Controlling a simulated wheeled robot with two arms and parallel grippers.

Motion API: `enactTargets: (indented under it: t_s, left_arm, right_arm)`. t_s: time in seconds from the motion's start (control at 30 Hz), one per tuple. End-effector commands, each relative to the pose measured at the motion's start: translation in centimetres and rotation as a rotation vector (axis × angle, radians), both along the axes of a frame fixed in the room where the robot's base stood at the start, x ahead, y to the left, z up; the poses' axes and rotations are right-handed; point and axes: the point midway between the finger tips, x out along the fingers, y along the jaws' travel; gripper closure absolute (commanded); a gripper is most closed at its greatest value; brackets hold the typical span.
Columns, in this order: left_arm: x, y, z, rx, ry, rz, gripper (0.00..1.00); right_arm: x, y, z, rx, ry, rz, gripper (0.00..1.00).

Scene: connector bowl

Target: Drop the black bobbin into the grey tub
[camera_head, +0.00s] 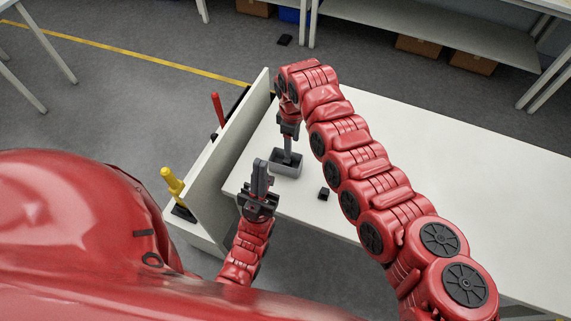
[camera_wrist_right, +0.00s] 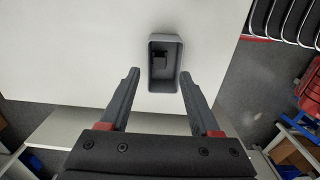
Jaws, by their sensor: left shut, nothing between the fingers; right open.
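The grey tub (camera_head: 287,171) stands on the white table, near the partition. In the right wrist view the tub (camera_wrist_right: 152,84) lies beyond my fingertips, and a small black piece (camera_wrist_right: 160,60) is inside it. This looks like the black bobbin, but its shape is too small to be sure. My right gripper (camera_head: 287,158) points down over the tub; the right wrist view shows its fingers (camera_wrist_right: 158,75) apart with nothing between them. My left gripper (camera_head: 261,166) is shut and empty, on the near side of the tub. The tub's inside is partly hidden in the head view.
Another small black block (camera_head: 323,194) lies on the table (camera_head: 460,170) to the right of the tub. A white partition (camera_head: 228,145) rises at the left, with a red upright (camera_head: 217,108) and a yellow one (camera_head: 172,181) beyond it. The table's right side is clear.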

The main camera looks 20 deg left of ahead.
Motion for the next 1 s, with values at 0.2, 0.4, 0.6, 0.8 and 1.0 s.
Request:
enactTargets:
  t_s: [0.2,0.4,0.6,0.8,1.0]
  left_arm:
    - [0.0,0.0,-2.6,0.000,0.000,0.000,1.00]
    - [0.0,0.0,-3.5,0.000,0.000,0.000,1.00]
    - [0.0,0.0,-3.8,0.000,0.000,0.000,1.00]
    - [0.0,0.0,-3.9,0.000,0.001,0.000,1.00]
    - [0.0,0.0,-3.9,0.000,0.001,0.000,1.00]
  right_arm:
    - [0.2,0.1,5.7,0.004,-0.010,0.001,0.37]
    - [0.2,-0.1,10.3,0.000,-0.006,0.000,0.37]
    - [0.1,0.0,12.7,-0.001,-0.003,0.001,0.37]
    - [0.0,0.0,13.7,0.000,-0.002,0.001,0.37]
    - [0.0,0.0,13.7,0.001,-0.001,0.000,0.37]
